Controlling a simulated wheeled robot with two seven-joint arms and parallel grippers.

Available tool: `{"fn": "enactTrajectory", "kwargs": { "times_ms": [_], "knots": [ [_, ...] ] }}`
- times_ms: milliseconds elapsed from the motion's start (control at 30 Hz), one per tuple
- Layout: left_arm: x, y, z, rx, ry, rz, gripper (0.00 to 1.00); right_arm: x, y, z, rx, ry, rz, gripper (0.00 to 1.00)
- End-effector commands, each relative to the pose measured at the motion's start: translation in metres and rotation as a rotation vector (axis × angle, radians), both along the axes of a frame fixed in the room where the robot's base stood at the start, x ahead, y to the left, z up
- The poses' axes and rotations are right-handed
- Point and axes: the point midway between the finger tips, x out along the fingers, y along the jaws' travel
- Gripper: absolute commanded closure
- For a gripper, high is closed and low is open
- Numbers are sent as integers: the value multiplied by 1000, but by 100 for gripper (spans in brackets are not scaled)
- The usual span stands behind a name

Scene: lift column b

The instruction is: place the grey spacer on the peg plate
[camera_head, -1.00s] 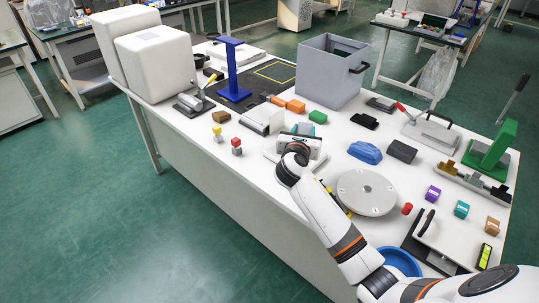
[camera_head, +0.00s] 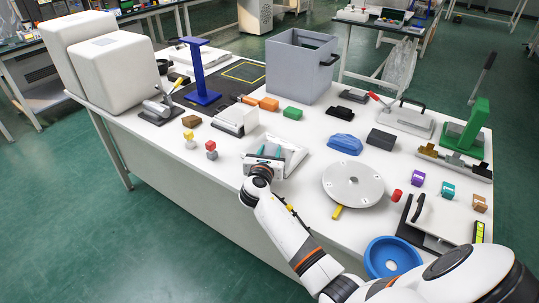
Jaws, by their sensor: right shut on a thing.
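My right gripper (camera_head: 272,153) is over the near-left part of the white table, pointing away from me. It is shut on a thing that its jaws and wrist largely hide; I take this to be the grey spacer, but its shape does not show. A pale flat plate (camera_head: 296,158) shows just behind and to the right of the jaws. It may be the peg plate; no pegs can be made out, and contact with the held thing cannot be told. My left gripper is not in view.
A round grey disc (camera_head: 352,184) and a blue ring-shaped bowl (camera_head: 392,258) lie right of my arm.

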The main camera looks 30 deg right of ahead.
Motion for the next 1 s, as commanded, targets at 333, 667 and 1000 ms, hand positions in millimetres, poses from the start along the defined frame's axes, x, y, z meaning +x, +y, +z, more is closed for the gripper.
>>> {"fn": "enactTrajectory", "kwargs": {
  "times_ms": [333, 667, 1000],
  "knots": [
    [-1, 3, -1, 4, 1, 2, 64, 0, 0, -3, -1, -2, 0, 84],
    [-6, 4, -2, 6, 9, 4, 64, 0, 0, -4, 0, -1, 0, 39],
    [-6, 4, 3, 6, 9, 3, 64, -14, 14, 3, 1, -1, 2, 39]
  ]
}}
